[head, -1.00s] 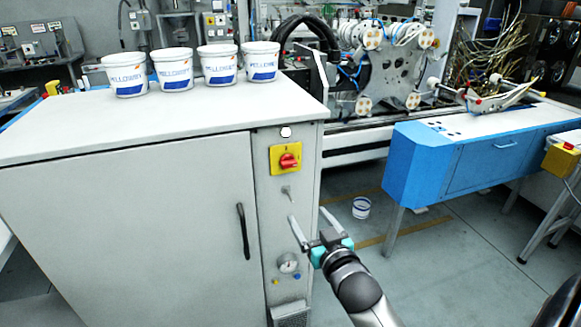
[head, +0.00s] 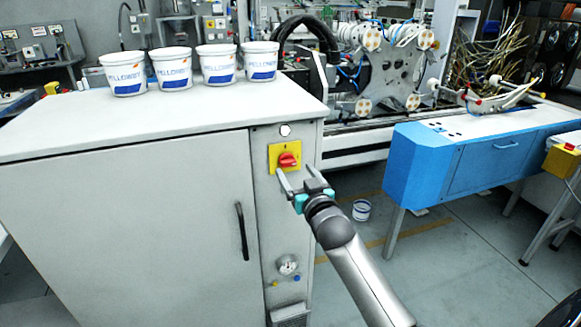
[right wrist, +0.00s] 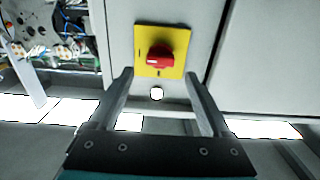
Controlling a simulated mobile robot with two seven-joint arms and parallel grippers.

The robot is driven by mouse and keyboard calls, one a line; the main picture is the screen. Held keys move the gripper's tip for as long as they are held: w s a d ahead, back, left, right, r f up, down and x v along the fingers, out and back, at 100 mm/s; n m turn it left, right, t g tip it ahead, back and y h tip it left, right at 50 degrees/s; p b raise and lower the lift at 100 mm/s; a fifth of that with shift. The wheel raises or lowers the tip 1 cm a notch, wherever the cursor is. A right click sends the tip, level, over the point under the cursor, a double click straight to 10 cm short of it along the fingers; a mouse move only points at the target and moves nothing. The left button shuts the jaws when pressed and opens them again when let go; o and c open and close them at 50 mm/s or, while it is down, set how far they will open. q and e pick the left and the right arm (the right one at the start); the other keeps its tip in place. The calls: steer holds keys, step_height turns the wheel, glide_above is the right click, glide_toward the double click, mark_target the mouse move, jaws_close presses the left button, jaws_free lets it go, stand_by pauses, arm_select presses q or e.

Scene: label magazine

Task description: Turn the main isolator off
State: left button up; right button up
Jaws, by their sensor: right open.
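The main isolator is a red rotary knob (head: 288,160) on a yellow plate (head: 274,168), on the narrow right front panel of a grey cabinet (head: 130,215). In the right wrist view the red knob (right wrist: 160,56) and its yellow plate (right wrist: 178,37) lie ahead, beyond the fingertips. My right gripper (head: 295,170) is open and empty, just below and in front of the knob. In the right wrist view its two fingers (right wrist: 160,80) stand wide apart, and I see no contact with the knob. My left gripper is not in view.
Several white tubs (head: 172,68) stand on the cabinet top. A black door handle (head: 242,231) and a pressure gauge (head: 288,264) are on the cabinet front. A blue bench (head: 470,160) stands to the right.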

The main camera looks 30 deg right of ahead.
mark_target(289, 163)
steer(key=shift+b+x, duration=0.45)
steer(key=shift+x, duration=1.9)
steer(key=shift+c, duration=0.4)
jaws_close()
